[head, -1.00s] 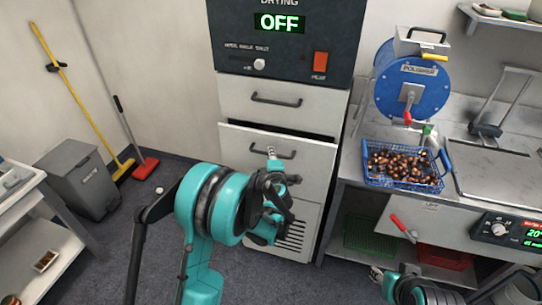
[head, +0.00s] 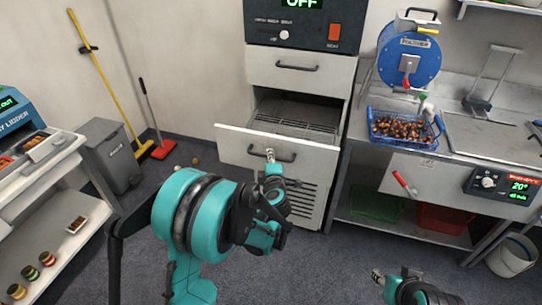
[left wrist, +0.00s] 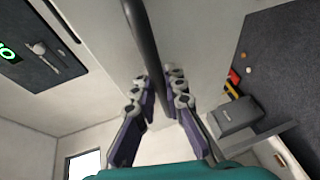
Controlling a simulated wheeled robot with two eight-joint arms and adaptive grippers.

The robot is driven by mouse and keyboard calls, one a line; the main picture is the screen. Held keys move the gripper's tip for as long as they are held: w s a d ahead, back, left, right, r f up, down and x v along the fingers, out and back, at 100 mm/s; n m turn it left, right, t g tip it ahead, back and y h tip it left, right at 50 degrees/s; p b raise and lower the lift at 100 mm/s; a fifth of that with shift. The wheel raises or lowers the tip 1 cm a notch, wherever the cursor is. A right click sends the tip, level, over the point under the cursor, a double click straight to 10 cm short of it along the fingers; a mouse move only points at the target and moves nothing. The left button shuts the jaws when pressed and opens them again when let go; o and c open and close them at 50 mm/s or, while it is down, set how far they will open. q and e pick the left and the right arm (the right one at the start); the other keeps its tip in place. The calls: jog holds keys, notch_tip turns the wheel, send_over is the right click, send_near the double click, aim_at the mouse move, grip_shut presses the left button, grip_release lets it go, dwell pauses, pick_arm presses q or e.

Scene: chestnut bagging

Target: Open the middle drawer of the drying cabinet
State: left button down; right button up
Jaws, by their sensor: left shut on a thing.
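The drying cabinet (head: 303,35) stands in the middle of the head view, its dark panel showing a green display. Its middle drawer (head: 235,138) is pulled well out, and a mesh rack (head: 300,122) shows inside. My left gripper (head: 270,156) is at the dark bar handle (head: 288,157) of that drawer. In the left wrist view the handle (left wrist: 143,35) runs between the two fingers (left wrist: 157,100), which are shut on it. The upper drawer (head: 270,67) is closed. My right gripper (head: 377,277) is low at the right, away from the cabinet; its fingers are too small to judge.
To the right is a steel counter with a blue basket of chestnuts (head: 404,127) and a blue polisher (head: 408,62). A grey bin (head: 112,155), broom and dustpan stand at the left wall. A shelf unit (head: 50,215) is at far left.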

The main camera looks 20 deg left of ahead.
pick_arm(q)
jog(key=shift+s, duration=0.7)
jog(key=c, duration=1.6)
grip_release()
jog(key=v, duration=1.2)
